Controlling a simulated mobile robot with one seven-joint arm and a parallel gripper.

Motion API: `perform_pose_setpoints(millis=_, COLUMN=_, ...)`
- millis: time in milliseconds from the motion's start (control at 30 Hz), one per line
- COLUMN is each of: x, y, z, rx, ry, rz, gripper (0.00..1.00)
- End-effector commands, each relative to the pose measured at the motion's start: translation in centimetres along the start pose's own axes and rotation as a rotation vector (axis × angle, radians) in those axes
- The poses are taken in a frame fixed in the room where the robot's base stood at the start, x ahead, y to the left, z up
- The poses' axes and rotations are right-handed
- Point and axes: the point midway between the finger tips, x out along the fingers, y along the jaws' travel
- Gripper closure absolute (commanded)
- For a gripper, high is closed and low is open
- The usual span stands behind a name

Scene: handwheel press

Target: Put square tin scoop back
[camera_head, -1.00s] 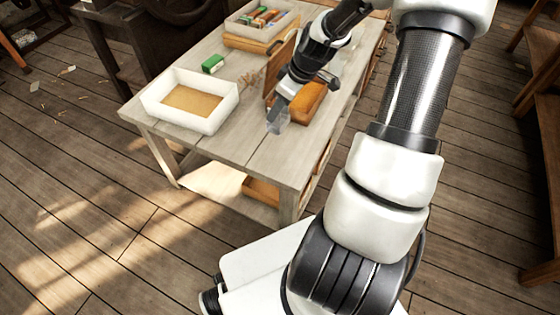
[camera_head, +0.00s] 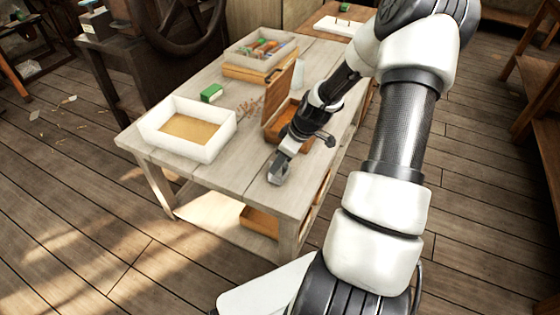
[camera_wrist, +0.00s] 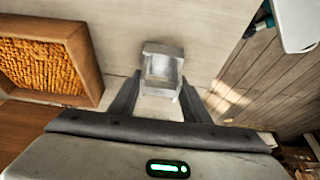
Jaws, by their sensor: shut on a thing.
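The square tin scoop (camera_wrist: 162,68) is a small grey metal scoop with a squared, open pan. My gripper (camera_wrist: 158,100) is shut on it in the wrist view, with dark fingers on both sides of its near end. In the head view my gripper (camera_head: 281,168) and the scoop are over the near right part of the table (camera_head: 225,165). Whether the scoop touches the tabletop is unclear. An open wooden box (camera_head: 272,133) stands behind the gripper, partly hidden by my arm. In the wrist view the box (camera_wrist: 85,62) holds orange-brown pieces.
A white tray (camera_head: 150,132) with a tan bottom sits at the table's left. A green block (camera_head: 211,93), dried sprigs (camera_head: 250,107) and a tray of coloured items (camera_head: 240,50) lie farther back. A handwheel (camera_head: 190,22) stands behind. The table's front middle is clear.

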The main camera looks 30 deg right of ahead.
Motion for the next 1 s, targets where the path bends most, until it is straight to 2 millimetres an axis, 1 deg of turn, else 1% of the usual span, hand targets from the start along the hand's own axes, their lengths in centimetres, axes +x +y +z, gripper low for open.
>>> perform_pose_setpoints(millis=200, x=0.4, y=0.0, z=0.2, rx=0.001, ry=0.000, rz=0.000, gripper=0.79)
perform_pose_setpoints(millis=233, x=0.3, y=0.0, z=0.1, rx=0.001, ry=0.000, rz=0.000, gripper=0.52)
perform_pose_setpoints(millis=300, x=0.2, y=0.0, z=0.1, rx=0.001, ry=0.000, rz=0.000, gripper=0.40)
perform_pose_setpoints(millis=333, x=0.2, y=0.0, z=0.1, rx=0.001, ry=0.000, rz=0.000, gripper=0.38)
perform_pose_setpoints(millis=567, x=0.2, y=0.0, z=0.1, rx=0.001, ry=0.000, rz=0.000, gripper=0.38)
perform_pose_setpoints(millis=700, x=-0.5, y=0.0, z=-0.1, rx=0.001, ry=0.000, rz=0.001, gripper=0.38)
perform_pose_setpoints(millis=767, x=-1.3, y=0.1, z=-0.1, rx=0.002, ry=0.000, rz=0.002, gripper=0.38)
perform_pose_setpoints(millis=833, x=-2.6, y=0.1, z=-0.1, rx=0.002, ry=0.000, rz=0.003, gripper=0.38)
perform_pose_setpoints(millis=1000, x=-6.4, y=0.1, z=-0.1, rx=0.003, ry=0.000, rz=0.003, gripper=0.38)
